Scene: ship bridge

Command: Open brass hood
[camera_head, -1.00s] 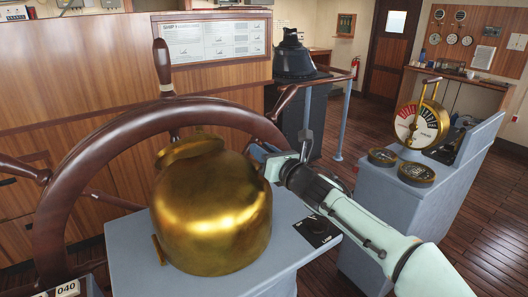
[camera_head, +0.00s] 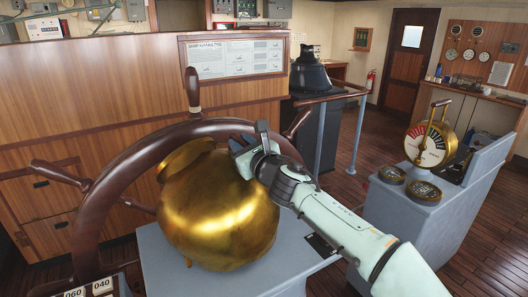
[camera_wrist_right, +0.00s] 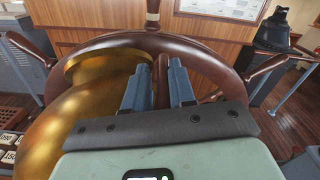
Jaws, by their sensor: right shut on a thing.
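The brass hood (camera_head: 215,215) is a rounded golden dome tilted on a grey pedestal (camera_head: 160,257), in front of the ship's wheel. My right gripper (camera_head: 252,140) is at the hood's upper right side. In the right wrist view the blue fingers of my right gripper (camera_wrist_right: 158,85) stand close together beside the brass hood (camera_wrist_right: 95,105). My left gripper is not in either view.
The wooden ship's wheel (camera_head: 110,175) stands right behind the hood, its spokes reaching around it. A grey console (camera_head: 425,215) with a brass telegraph (camera_head: 432,140) stands at the right. Wooden panelling (camera_head: 90,85) closes the back. Bare floor (camera_head: 345,185) lies between pedestal and console.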

